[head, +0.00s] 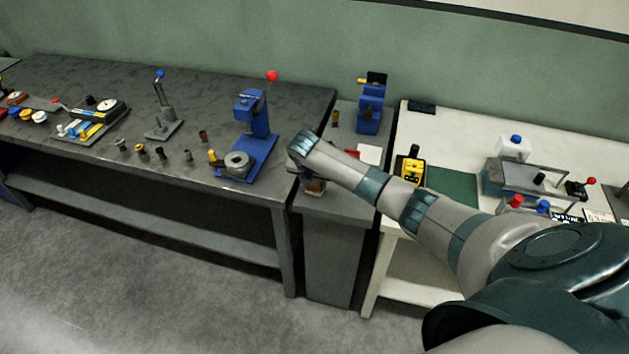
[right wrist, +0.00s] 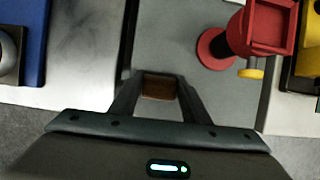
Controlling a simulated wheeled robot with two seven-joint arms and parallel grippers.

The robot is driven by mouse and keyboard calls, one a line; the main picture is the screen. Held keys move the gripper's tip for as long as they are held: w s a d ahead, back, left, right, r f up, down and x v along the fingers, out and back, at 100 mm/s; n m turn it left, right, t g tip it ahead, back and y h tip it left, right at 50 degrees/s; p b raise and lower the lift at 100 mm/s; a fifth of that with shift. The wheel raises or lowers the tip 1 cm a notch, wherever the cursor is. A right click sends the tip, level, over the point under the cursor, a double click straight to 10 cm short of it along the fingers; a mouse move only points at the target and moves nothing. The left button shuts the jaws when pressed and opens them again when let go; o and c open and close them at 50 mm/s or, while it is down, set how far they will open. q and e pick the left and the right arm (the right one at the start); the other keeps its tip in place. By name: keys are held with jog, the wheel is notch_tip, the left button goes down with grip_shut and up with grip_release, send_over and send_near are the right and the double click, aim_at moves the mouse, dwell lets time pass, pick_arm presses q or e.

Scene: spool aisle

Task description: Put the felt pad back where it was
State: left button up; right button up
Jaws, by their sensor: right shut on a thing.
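My right gripper (head: 312,188) is over the front end of the narrow grey stand, between the dark workbench and the white table. In the right wrist view (right wrist: 159,92) its two fingers are shut on a small brown piece, which appears to be the felt pad (right wrist: 159,86). The pad also shows as a brown patch under the hand in the head view (head: 315,187). The hand hides part of it, and I cannot tell whether it touches the stand. My left gripper is not in view.
A blue press (head: 253,135) with a red knob stands on the dark workbench (head: 60,85), left of the hand. A blue device (head: 370,108) stands at the stand's back. A yellow meter (head: 411,170) and green mat (head: 452,188) lie on the white table. A red fixture (right wrist: 245,35) is near the gripper.

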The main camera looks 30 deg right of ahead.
jog(key=o, duration=1)
jog(key=shift+f, duration=0.1)
jog(key=b+v, duration=0.2)
jog(key=v, duration=1)
jog(key=shift+d, duration=0.1)
